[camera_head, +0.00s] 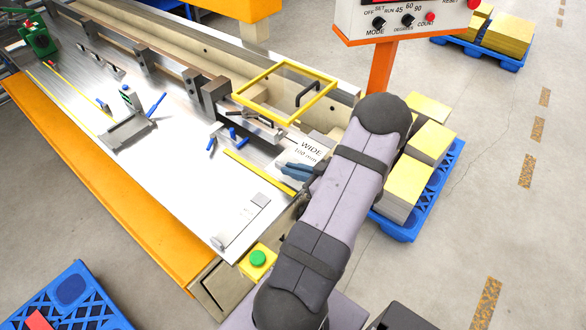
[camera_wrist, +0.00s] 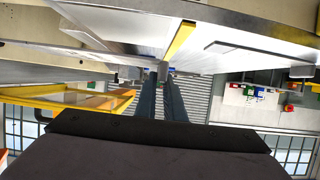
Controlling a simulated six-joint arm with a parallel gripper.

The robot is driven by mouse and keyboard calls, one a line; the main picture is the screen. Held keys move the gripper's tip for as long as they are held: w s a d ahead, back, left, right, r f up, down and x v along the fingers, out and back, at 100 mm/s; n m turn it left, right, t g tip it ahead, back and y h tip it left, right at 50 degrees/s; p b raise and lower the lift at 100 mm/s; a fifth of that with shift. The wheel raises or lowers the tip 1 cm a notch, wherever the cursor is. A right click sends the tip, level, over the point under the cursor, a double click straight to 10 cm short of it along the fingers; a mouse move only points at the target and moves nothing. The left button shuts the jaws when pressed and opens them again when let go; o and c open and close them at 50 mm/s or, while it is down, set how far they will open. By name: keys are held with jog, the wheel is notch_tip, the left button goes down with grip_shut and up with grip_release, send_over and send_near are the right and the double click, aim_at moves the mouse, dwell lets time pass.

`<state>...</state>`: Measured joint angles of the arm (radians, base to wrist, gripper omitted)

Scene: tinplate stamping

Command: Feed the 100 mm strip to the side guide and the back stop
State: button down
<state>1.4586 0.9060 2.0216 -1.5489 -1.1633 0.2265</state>
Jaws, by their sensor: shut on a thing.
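A pale sheet lettered "WIDE 100 mm" (camera_head: 308,147), which I take as the 100 mm strip, lies at the right end of the metal table. My gripper (camera_head: 279,167) is low at its near edge, with blue-grey fingers pointing left. In the wrist view the two dark fingers (camera_wrist: 164,72) close on a small grey part at the table's edge; thin bright metal runs left from there. Much of the strip's outline is hidden by my arm. A yellow bar (camera_head: 259,172) lies just left of the fingertips; it also shows in the wrist view (camera_wrist: 180,38). I cannot tell which parts are the side guide and back stop.
A yellow-framed clear guard (camera_head: 270,72) stands behind the strip. Blue-handled clamps (camera_head: 234,138) and a grey bracket (camera_head: 127,132) stand on the table (camera_head: 185,185). A green button box (camera_head: 258,259) is at the front corner. A blue pallet (camera_head: 405,231) with stacks stands right.

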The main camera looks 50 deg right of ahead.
aim_at(249, 162)
jog(key=shift+s, duration=0.1)
jog(key=shift+f+b, duration=1.8)
jog(key=shift+f, duration=0.7)
jog(key=shift+w+r, duration=0.15)
jog(key=shift+w, duration=0.35)
jog(key=shift+w+a+b, duration=0.1)
jog(key=shift+w+b, duration=0.8)
jog(key=shift+w, duration=7.4)
jog(key=shift+a, duration=0.1)
jog(key=shift+w, duration=0.2)
jog(key=shift+a, duration=0.25)
